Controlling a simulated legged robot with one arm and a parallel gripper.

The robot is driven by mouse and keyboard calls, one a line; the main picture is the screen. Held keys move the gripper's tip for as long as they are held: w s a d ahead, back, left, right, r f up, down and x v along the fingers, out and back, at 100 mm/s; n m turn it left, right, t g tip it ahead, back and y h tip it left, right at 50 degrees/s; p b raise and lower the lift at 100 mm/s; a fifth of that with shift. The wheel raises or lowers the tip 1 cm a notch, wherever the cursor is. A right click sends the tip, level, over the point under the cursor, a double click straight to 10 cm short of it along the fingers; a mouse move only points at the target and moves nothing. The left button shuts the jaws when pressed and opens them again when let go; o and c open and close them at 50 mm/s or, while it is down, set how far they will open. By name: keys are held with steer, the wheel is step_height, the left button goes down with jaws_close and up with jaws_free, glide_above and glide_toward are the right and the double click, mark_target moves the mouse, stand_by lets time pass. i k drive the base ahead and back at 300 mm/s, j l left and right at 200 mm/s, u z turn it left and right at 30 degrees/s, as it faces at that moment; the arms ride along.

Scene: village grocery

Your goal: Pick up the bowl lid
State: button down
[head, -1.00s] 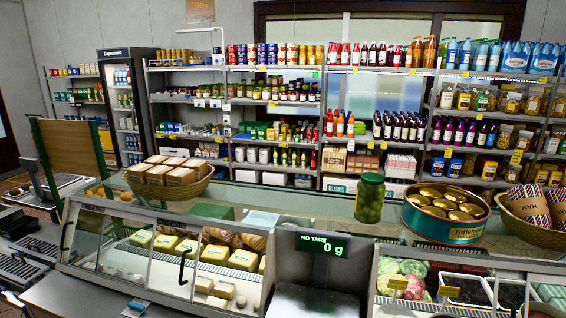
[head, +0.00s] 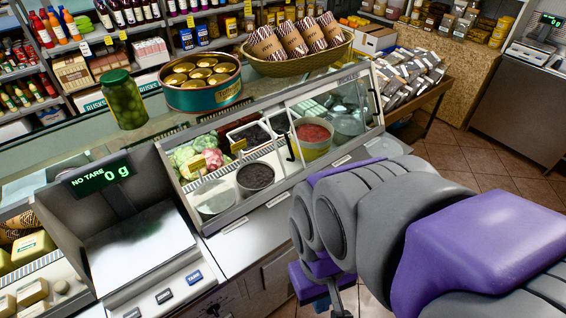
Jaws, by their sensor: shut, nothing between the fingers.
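I cannot pick out the bowl lid for certain. A pale round piece (head: 217,206) lies in the front left of the glass deli case, beside a bowl of dark food (head: 255,180). A bowl of red food (head: 313,142) and a clear round vessel (head: 348,122) stand farther right in the case. My gripper (head: 337,303) shows only partly at the bottom edge, below my grey and purple arm. It is shut and empty, in front of the counter and apart from the case.
A scale (head: 140,245) stands left of the case (head: 225,222). On the counter top are a green jar (head: 123,103), a round tin crate (head: 207,101) of gold cans and a basket (head: 310,64) of packets. Tiled floor (head: 500,170) is clear at the right.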

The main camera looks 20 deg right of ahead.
mark_target(379, 146)
steer(key=z, duration=1.35)
steer(key=u, duration=1.25)
steer(key=l+z, duration=0.1)
steer(key=z, duration=0.4)
steer(key=i+l+z, duration=0.7)
steer(key=i, duration=0.35)
steer(key=i+l, duration=0.1)
steer(key=i, duration=0.2)
